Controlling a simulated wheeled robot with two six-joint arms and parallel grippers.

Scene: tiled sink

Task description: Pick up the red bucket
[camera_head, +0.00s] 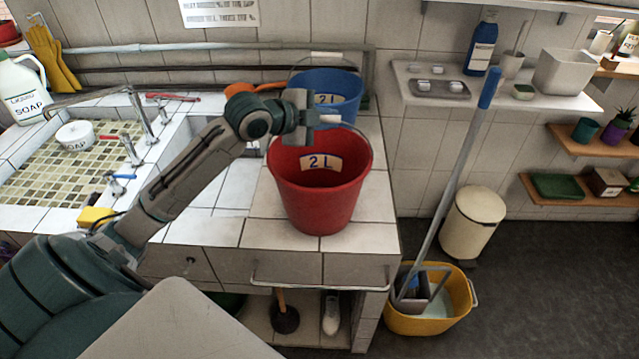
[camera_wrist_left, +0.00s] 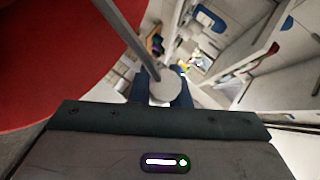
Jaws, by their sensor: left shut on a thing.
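The red bucket (camera_head: 318,195), with a "2 L" label, stands upright on the white tiled counter near its front right corner. My left gripper (camera_head: 322,119) is at the top of the bucket, over its rim, shut on the bucket's handle. In the left wrist view the handle's thin bar and pale grip (camera_wrist_left: 165,88) run into the jaws, and the red bucket side (camera_wrist_left: 60,60) fills the upper left. The fingers are partly hidden in the head view. My right gripper is not in view.
A blue bucket (camera_head: 345,88), also labelled "2 L", stands right behind the red one. A tiled sink (camera_head: 70,160) lies to the left. A yellow mop bucket (camera_head: 430,318) with a blue-tipped mop stands on the floor at right. A wall shelf (camera_head: 560,98) holds several items.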

